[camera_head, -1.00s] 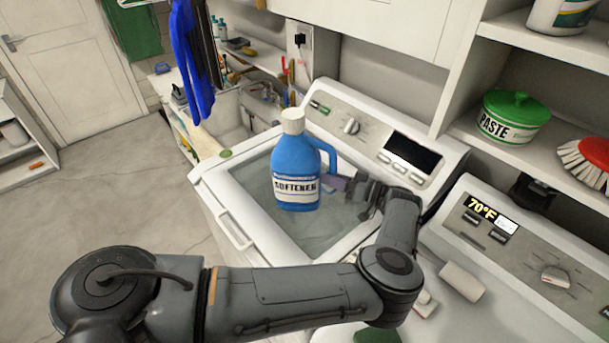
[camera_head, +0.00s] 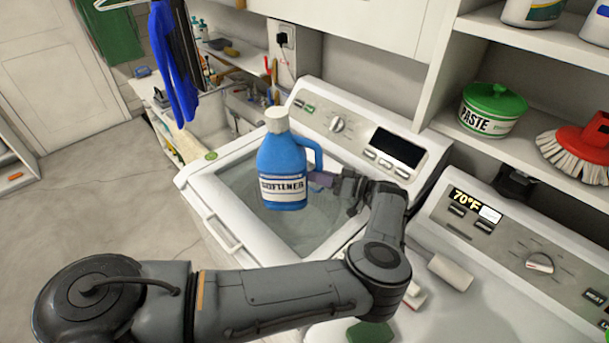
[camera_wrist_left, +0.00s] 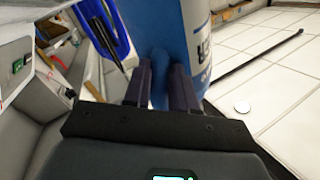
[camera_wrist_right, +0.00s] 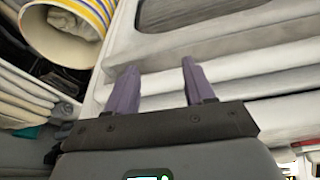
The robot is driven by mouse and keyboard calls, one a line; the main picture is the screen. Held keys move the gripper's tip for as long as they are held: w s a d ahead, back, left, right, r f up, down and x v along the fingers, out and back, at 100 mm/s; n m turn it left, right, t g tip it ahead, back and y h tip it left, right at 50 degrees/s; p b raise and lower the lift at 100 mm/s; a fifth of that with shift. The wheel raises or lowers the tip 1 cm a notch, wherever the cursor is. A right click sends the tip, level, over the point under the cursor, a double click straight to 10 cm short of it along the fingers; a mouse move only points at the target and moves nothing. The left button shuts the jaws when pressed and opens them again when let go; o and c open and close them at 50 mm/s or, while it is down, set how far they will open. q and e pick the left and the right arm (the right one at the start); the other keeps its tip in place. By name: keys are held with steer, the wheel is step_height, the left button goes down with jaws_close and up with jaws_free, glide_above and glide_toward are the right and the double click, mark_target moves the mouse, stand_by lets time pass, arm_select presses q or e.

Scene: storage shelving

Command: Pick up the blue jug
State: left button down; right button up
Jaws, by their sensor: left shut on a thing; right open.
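The blue jug (camera_head: 282,163) has a white cap and a softener label. It is held upright above the washer's glass lid in the head view. My left gripper (camera_head: 322,179) is shut on the jug's handle at its right side. In the left wrist view both fingers (camera_wrist_left: 158,85) close around the blue handle, with the jug (camera_wrist_left: 180,35) just beyond. My right gripper (camera_wrist_right: 160,88) is open and empty in the right wrist view, in front of pale ribbed surfaces. It does not show in the head view.
The washer (camera_head: 228,238) stands below the jug, with a second machine (camera_head: 465,250) to its right. A shelf at right holds a green-lidded paste tub (camera_head: 492,110) and a red brush (camera_head: 580,150). Blue clothing (camera_head: 172,75) hangs at upper left. Open floor (camera_head: 85,205) lies left.

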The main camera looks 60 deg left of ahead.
arm_select(q)
steer(key=shift+r, duration=0.3)
